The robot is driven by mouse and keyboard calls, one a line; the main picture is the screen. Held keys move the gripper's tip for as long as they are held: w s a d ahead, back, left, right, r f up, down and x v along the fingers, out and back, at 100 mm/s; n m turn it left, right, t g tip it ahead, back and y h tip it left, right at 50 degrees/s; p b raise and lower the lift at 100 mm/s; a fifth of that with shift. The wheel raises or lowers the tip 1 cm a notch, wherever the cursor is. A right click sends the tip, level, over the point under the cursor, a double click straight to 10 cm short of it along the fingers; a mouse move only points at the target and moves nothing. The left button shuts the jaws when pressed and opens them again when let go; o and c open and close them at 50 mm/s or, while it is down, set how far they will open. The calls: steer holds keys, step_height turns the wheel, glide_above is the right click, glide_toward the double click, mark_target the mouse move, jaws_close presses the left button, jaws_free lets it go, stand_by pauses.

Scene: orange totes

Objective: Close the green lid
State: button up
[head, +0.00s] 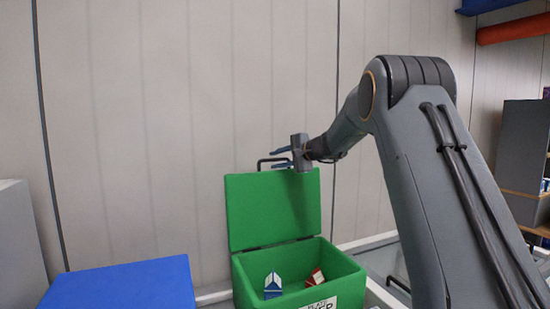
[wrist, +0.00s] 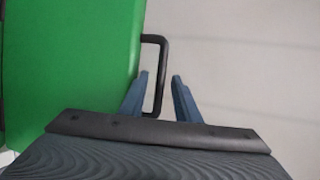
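The green lid (head: 273,208) stands open, upright at the back of the green box (head: 245,288). A black handle (head: 262,166) sticks up from the lid's top edge. In the wrist view the lid (wrist: 65,65) fills the left side, and its handle (wrist: 162,45) reaches out to the right of it. My gripper (head: 281,158) is at the lid's top edge by the handle. Its two blue fingers (wrist: 160,78) are apart, with the handle's end showing between or just behind them. I cannot tell whether a finger touches the handle.
A blue and white carton (head: 272,286) and a red and white carton (head: 315,278) are inside the box. A blue box or lid (head: 120,287) is at the left. A panelled wall (head: 180,120) rises behind. Shelves (head: 525,150) stand at the right.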

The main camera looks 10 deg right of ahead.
steer(key=shift+x, duration=0.75)
jaws_close()
steer(key=shift+s+f+b, duration=0.15)
steer(key=shift+b, duration=0.2)
